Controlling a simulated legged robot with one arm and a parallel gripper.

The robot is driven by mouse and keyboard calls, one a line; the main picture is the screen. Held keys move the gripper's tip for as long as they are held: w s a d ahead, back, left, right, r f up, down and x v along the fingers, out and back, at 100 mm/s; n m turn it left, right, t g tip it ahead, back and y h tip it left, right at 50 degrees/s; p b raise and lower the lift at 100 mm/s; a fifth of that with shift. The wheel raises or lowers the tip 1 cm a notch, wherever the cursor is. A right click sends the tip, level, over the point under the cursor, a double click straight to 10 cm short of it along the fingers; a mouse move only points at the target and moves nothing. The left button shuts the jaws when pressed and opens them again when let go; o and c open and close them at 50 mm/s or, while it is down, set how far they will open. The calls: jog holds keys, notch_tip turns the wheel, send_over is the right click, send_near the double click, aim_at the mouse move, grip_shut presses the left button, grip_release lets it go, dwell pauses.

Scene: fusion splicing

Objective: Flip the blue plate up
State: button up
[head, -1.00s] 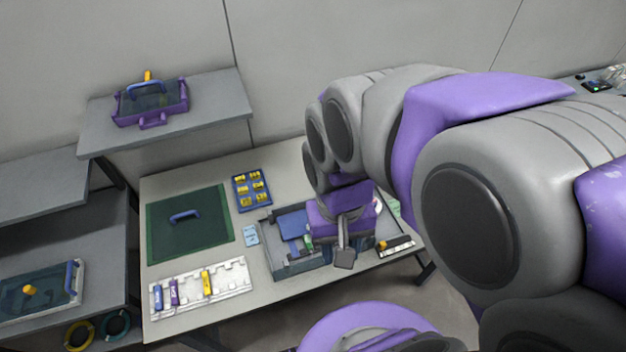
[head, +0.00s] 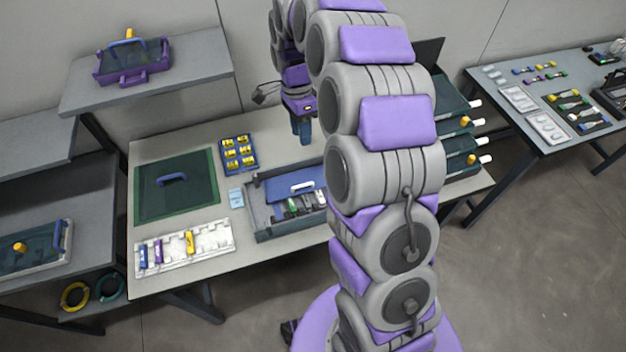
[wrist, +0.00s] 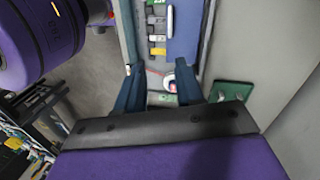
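The blue plate (head: 284,187) has a white handle and sits at the back of a grey case (head: 262,226) on the table. I cannot tell its exact tilt. My gripper (head: 302,131) is behind the plate and apart from it, pointing down. In the wrist view, its two dark blue fingers are spread with an empty gap between them (wrist: 158,80). The blue plate (wrist: 184,36) shows beyond the fingers there. My arm hides the right part of the case in the head view.
A green mat (head: 175,205) with a blue handle, a yellow-part tray (head: 238,166) and a white rack (head: 212,240) lie left of the case. Stacked trays (head: 463,143) stand on the right. The table's back left is clear.

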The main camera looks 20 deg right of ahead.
notch_tip(320, 180, down, 3)
jog(key=w+d+m, duration=0.2)
jog(key=b, duration=0.4)
send_over(308, 186)
notch_tip(308, 186, down, 17)
jog(key=shift+r, duration=0.2)
jog(key=shift+c, duration=0.2)
grip_shut()
jog(key=shift+w, duration=0.1)
dwell(0.8)
